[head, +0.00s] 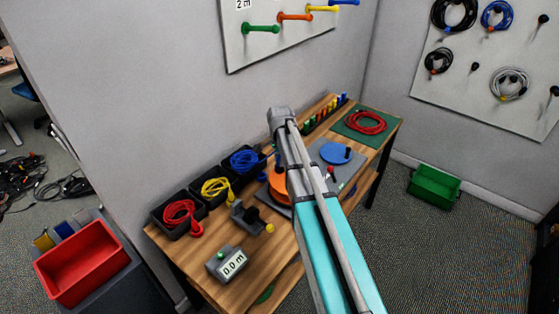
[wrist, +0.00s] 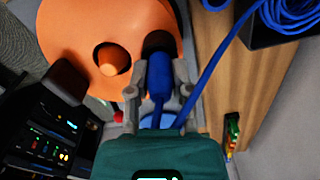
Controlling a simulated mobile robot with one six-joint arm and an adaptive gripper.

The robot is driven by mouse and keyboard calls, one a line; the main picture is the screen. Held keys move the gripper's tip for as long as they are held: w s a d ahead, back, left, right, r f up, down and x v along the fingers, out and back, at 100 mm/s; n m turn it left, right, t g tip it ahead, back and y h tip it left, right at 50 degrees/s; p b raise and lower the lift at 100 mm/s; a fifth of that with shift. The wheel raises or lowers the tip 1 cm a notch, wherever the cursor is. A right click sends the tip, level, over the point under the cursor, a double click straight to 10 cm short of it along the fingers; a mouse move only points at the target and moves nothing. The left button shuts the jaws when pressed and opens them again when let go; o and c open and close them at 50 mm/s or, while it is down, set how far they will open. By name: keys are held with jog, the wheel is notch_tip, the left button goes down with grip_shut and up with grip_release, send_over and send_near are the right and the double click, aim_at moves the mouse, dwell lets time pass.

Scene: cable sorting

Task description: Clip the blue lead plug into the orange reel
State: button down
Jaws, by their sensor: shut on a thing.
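In the wrist view my gripper (wrist: 157,88) is shut on the blue lead plug (wrist: 158,74), one finger on each side. The plug's front end points at a dark opening at the edge of the orange reel (wrist: 75,28). I cannot tell whether it is inside the opening or just short of it. The blue lead (wrist: 211,70) runs from the plug to a blue coil (wrist: 285,14) at the upper right. In the head view the orange reel (head: 277,186) is partly hidden behind my arm, and the blue coil (head: 243,160) lies in a black bin. My fingertips are hidden there.
Black bins with yellow (head: 215,188) and red (head: 179,212) cables stand left of the reel. A grey stand (head: 245,216) and a 0.0 m display (head: 229,263) are in front. A blue disc (head: 336,152) and a red coil on a green mat (head: 352,118) lie behind.

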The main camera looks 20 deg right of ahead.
jog(key=shift+c, duration=2.2)
grip_release()
jog(key=shift+r, duration=0.2)
notch_tip(320, 180, up, 7)
jog(key=p, duration=0.7)
jog(key=shift+r+p, duration=0.15)
jog(key=shift+p, duration=0.25)
jog(key=shift+s+a+f+b, duration=0.7)
jog(key=shift+s, duration=0.55)
jog(key=shift+s+a+f+b, duration=0.7)
jog(key=shift+s+a, duration=0.05)
jog(key=shift+s, duration=0.55)
jog(key=shift+s+a+f+b, duration=0.7)
jog(key=shift+s, duration=0.55)
jog(key=shift+s, duration=0.1)
